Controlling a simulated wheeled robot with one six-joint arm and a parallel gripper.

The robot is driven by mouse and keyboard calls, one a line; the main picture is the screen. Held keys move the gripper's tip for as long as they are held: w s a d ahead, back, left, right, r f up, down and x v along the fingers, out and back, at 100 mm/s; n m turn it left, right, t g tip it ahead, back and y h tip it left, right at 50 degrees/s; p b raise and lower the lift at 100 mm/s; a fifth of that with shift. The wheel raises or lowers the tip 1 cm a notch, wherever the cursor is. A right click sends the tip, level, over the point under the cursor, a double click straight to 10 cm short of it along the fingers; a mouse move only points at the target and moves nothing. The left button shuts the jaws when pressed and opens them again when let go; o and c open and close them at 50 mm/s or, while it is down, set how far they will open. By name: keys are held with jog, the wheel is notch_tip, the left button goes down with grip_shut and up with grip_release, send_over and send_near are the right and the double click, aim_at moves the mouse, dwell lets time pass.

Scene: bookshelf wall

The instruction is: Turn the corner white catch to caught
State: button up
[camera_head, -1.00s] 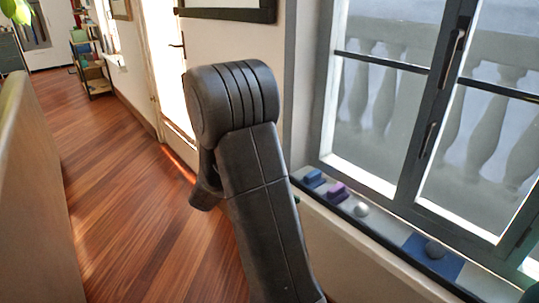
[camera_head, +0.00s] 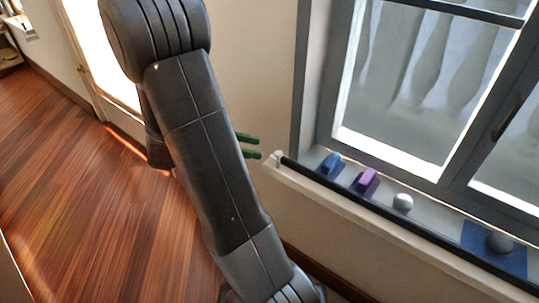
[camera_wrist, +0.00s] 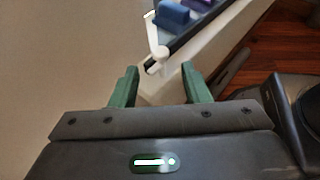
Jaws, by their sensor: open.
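The white catch (camera_wrist: 157,40) is at the near corner end of the window sill in the wrist view. It has a round knob at its lower end and a thin arm running up from it, beside the end of the dark rail. It also shows small at the sill's left end in the head view (camera_head: 276,157). My gripper (camera_wrist: 160,78) is open and empty, with its green fingers spread just below the catch and apart from it. In the head view my gripper (camera_head: 250,147) is left of the sill end, partly hidden behind my arm.
A dark rail (camera_head: 400,226) runs along the sill's front edge. On the sill are a blue object (camera_head: 332,165), a purple object (camera_head: 367,180), a white ball (camera_head: 403,203) and a grey ball (camera_head: 499,243) on a blue mat. Wooden floor (camera_head: 90,200) lies open at left.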

aim_at(278, 153)
jog(key=b+x, duration=0.1)
jog(key=x, duration=0.4)
jog(key=shift+d+f, duration=0.15)
jog(key=shift+d, duration=0.2)
grip_shut()
jog(key=shift+g+p, duration=0.3)
jog(key=m+g+p, duration=0.2)
jog(key=p, duration=0.2)
jog(key=shift+w+r+m+g, duration=0.3)
jog(key=shift+r+m+g, duration=0.05)
jog(key=shift+m+g, duration=0.05)
jog(key=m+g+p, duration=0.2)
jog(key=p, duration=0.1)
jog(key=shift+w+g, duration=0.2)
jog(key=shift+g, duration=0.1)
jog(key=shift+w+d+f+m+g+y+p, duration=0.15)
jog(key=shift+m+g+y+p, duration=0.2)
jog(key=shift+m+g+p, duration=0.25)
jog(key=shift+w+a+f+m+g+y+p, duration=0.1)
jog(key=shift+m+g+y+p, duration=0.25)
jog(key=shift+m+g+p, duration=0.2)
jog(key=shift+m+g, duration=0.25)
